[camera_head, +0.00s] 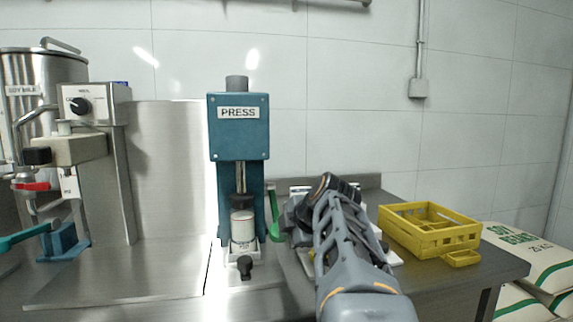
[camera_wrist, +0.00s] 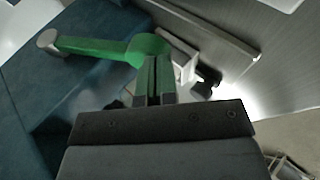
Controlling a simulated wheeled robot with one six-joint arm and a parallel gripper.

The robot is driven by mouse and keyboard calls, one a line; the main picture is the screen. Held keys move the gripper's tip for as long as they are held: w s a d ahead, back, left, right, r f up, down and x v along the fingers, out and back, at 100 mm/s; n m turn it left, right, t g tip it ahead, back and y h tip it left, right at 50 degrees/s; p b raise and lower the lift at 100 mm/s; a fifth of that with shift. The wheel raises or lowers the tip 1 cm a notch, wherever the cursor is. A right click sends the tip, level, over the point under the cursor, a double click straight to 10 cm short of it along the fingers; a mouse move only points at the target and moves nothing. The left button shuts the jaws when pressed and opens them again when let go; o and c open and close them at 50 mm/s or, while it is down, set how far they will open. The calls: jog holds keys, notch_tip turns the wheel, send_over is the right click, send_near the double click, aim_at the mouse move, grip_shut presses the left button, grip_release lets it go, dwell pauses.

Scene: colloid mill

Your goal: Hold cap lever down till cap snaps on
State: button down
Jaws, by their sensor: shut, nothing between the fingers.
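The teal press (camera_head: 238,128) stands on the counter, its label facing me. A white container (camera_head: 242,228) stands upright in it under a dark round piece (camera_head: 241,201); I cannot tell if that piece is the cap or the press head. The green lever (camera_head: 272,212) is on the press's right side. In the wrist view the lever (camera_wrist: 95,46) runs from a thick green end to a grey knob at upper left. My gripper (camera_wrist: 153,95) is shut and empty, its tips overlapping the thick end; contact is unclear. In the head view my arm hides the gripper's tips.
A yellow crate (camera_head: 430,232) stands on the counter right of my arm. The steel mill (camera_head: 82,140) stands at the left, with a red-handled tap and a teal handle. White sacks (camera_head: 530,255) lie beyond the counter's right edge. A dark knob (camera_head: 245,266) sits before the press.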

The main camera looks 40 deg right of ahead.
jog(key=shift+f, duration=0.4)
jog(key=w+r+p+v, duration=0.1)
jog(key=p+v, duration=0.3)
jog(key=v, duration=1)
jog(key=shift+w+a+r, duration=0.2)
jog(key=shift+w+r, duration=0.05)
jog(key=shift+r, duration=0.2)
dwell(0.4)
